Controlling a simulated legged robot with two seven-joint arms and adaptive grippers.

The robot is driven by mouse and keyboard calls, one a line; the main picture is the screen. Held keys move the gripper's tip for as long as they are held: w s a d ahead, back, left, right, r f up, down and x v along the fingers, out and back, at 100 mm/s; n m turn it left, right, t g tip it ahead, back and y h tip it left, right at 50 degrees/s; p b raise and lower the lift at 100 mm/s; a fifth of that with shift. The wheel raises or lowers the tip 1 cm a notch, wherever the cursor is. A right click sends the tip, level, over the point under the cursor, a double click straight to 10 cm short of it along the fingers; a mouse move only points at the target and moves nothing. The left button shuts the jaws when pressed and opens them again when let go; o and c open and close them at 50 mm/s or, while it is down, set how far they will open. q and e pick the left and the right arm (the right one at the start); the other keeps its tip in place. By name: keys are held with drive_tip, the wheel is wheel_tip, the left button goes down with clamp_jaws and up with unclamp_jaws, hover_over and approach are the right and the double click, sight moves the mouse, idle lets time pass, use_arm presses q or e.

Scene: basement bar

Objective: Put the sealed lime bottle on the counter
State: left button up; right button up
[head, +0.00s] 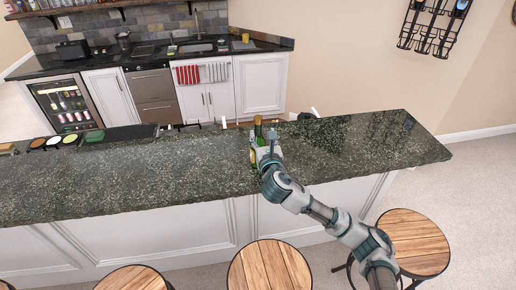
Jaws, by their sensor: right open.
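A green bottle (258,129) with a yellowish label appears upright on the dark speckled counter (120,178), right of its middle. Its neck shows above my right gripper (265,146), and a strip of its body shows at the gripper's left side. My right arm reaches in from the lower right, and its open gripper is at the bottle. The fingers hide part of the bottle, so I cannot tell whether they touch it. I cannot read the label or see the seal clearly. My left gripper is out of view.
A dark tray or mat (118,134) and several small round items lie at the counter's back left. Wooden stools (270,268) stand along the front. The counter is bare to the left and right of the bottle. A sink counter (200,48) runs behind.

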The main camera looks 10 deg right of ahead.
sight(259, 124)
drive_tip(key=w, duration=0.3)
drive_tip(key=shift+w+r, duration=0.1)
drive_tip(key=shift+w, duration=0.3)
drive_tip(key=w, duration=0.2)
drive_tip(key=w+f+p, duration=0.1)
drive_tip(key=w, duration=0.2)
drive_tip(key=shift+w, duration=0.1)
drive_tip(key=shift+r, duration=0.1)
drive_tip(key=shift+c, duration=1)
clamp_jaws()
